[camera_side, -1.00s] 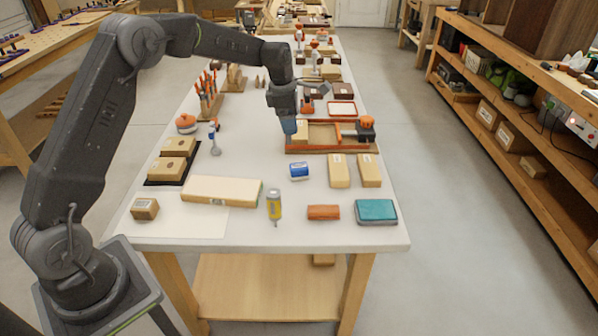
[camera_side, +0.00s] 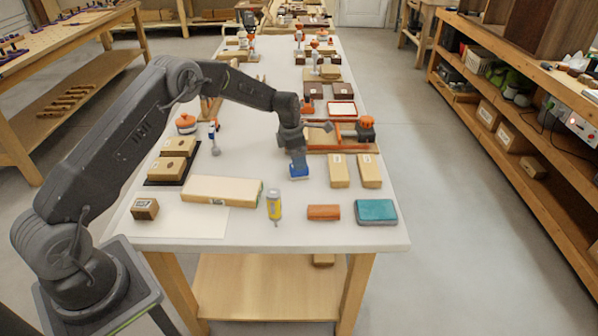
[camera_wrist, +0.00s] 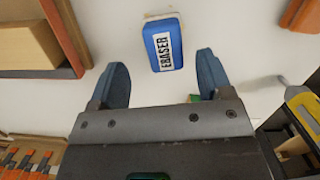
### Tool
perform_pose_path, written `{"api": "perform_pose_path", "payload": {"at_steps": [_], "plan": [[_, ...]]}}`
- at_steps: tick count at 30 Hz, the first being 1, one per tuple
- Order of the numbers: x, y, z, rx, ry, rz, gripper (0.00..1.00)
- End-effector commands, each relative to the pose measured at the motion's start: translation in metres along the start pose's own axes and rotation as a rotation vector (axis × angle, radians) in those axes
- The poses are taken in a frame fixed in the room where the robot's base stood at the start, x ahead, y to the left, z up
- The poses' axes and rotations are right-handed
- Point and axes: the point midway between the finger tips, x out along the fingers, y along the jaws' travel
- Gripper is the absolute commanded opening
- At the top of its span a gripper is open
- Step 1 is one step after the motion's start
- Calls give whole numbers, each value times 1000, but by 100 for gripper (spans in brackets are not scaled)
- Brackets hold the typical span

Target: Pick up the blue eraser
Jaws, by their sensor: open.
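The blue eraser (camera_side: 299,173) lies on the white tabletop near the middle of the bench. In the wrist view the eraser (camera_wrist: 164,45) shows its blue sleeve with a white "ERASER" label and a white end. My gripper (camera_side: 298,158) is just above and behind the eraser and hides part of it in the side view. In the wrist view my gripper (camera_wrist: 160,75) is open, with its two blue fingers apart and nothing between them. The eraser appears ahead of the fingertips, roughly in line with the gap.
Two tan blocks (camera_side: 339,171) stand right of the eraser. A yellow bottle (camera_side: 274,206), an orange block (camera_side: 323,212) and a teal box (camera_side: 376,211) are nearer the front edge. A long cream box (camera_side: 222,190) lies to the left. A wooden tray (camera_side: 345,147) is behind.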

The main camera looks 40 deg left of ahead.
Motion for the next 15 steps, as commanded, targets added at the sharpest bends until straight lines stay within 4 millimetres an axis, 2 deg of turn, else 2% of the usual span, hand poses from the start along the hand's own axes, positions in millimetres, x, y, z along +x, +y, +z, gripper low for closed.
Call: {"api": "perform_pose_path", "payload": {"at_steps": [3,7,15], "plan": [[20,-5,-2,0,3,-4,72],[36,-5,-1,0,2,-3,72],[41,-5,-1,1,0,-1,72]]}}
